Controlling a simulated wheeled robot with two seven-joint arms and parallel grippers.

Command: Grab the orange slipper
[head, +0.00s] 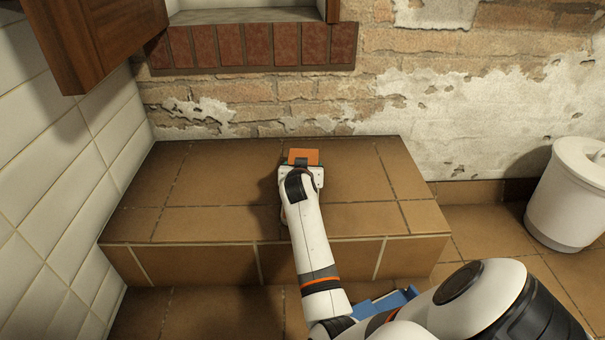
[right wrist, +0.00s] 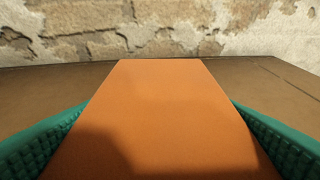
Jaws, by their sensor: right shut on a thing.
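The orange slipper (head: 304,156) shows in the head view as a small flat orange piece at the end of my right arm, above the tiled ledge. In the right wrist view the orange slipper (right wrist: 155,115) fills the middle as a smooth, flat orange surface, partly in shadow. My right gripper (head: 302,166) is shut on it, with green ridged finger pads on both sides in the wrist view. The rest of the slipper is hidden by the gripper, and I cannot tell whether it touches the ledge. My left gripper is not in view.
The brown tiled ledge (head: 205,187) is otherwise bare. A worn brick wall (head: 250,97) stands behind it and white tiles line the left. A wooden cabinet (head: 95,40) overhangs at upper left. A white bin (head: 568,200) stands right. A blue object (head: 398,299) is partly hidden.

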